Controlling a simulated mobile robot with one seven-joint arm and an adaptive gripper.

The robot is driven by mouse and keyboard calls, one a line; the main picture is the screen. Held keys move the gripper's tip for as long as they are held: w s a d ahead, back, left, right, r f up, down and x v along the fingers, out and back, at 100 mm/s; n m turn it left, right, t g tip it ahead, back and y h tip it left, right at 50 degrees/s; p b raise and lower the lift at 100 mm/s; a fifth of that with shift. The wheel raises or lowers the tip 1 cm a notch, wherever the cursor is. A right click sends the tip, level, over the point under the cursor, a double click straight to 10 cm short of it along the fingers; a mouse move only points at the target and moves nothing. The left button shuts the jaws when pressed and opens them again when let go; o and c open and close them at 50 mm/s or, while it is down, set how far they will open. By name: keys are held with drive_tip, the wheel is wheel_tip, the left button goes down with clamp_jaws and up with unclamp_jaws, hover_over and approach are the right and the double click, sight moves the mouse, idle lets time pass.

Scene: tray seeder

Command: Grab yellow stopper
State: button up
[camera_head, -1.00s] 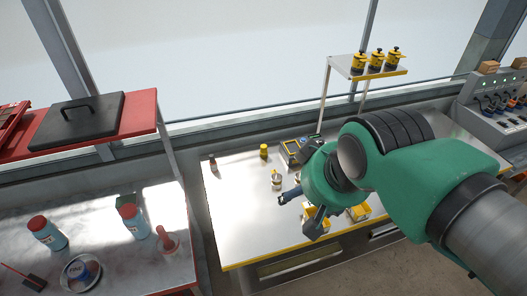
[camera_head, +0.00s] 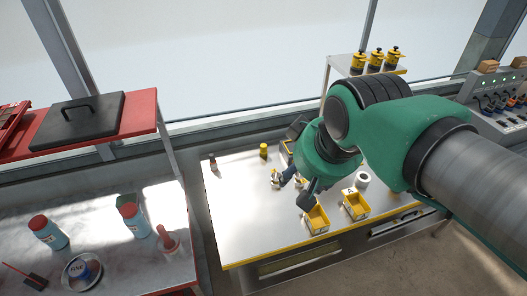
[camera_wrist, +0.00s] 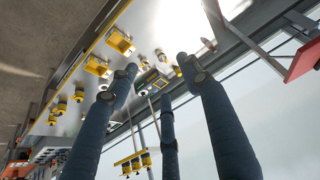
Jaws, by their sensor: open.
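A small yellow stopper-like piece (camera_head: 263,151) stands upright near the back of the steel bench (camera_head: 235,215) in the head view. I cannot tell for certain whether it is the task's stopper. In the wrist view, a small yellowish piece (camera_wrist: 178,71) stands near the right fingertip; I cannot tell whether it is the same one. My gripper (camera_head: 287,172) is above the bench, to the right of and nearer than the yellow piece, with nothing visible in it. Its blue fingers are spread apart in the wrist view (camera_wrist: 158,92). A small metal jar (camera_head: 276,178) is partly hidden by a finger.
Two yellow boxes (camera_head: 316,218) (camera_head: 355,204) stand near the bench's front edge, with a white roll (camera_head: 362,179) behind. A dark bottle (camera_head: 213,162) stands at the back left. A raised shelf (camera_head: 345,68) holds three yellow-black pots. The bench's left half is mostly clear.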

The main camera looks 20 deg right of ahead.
drive_tip(key=w+r+g+p, duration=0.1)
drive_tip(key=w+r, duration=0.2)
drive_tip(key=w, duration=0.6)
drive_tip(key=n+g+p, duration=0.4)
drive_tip(key=n+p, duration=0.1)
drive_tip(key=p, duration=0.3)
hover_over(263, 145)
wheel_tip(263, 145, down, 32)
drive_tip(key=shift+s, duration=0.1)
drive_tip(key=shift+f, duration=4.3)
drive_tip(key=shift+f, duration=0.15)
